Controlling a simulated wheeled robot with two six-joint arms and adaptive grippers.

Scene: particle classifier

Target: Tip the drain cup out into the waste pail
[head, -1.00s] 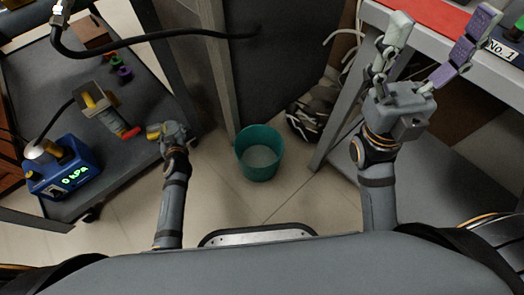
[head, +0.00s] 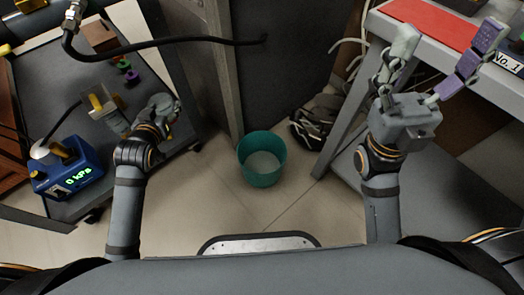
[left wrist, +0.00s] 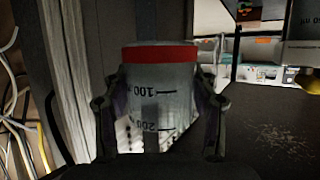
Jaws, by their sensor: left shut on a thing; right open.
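The teal waste pail (head: 265,180) stands upright on the floor in the middle of the head view, its pale bottom visible. My left gripper (head: 164,108) is over the right part of the dark cart, left of the pail and apart from it. In the left wrist view, its fingers are shut on the drain cup (left wrist: 150,90), a grey cup with a red band and marks 100 and 200. The cup is hard to make out in the head view; its contents are hidden. My right gripper (head: 447,38) is open and empty at the upper right.
The cart (head: 60,85) holds a blue pressure gauge box (head: 70,175) reading 0 kPa. A black hose (head: 170,45) crosses above. Floor around the pail is clear.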

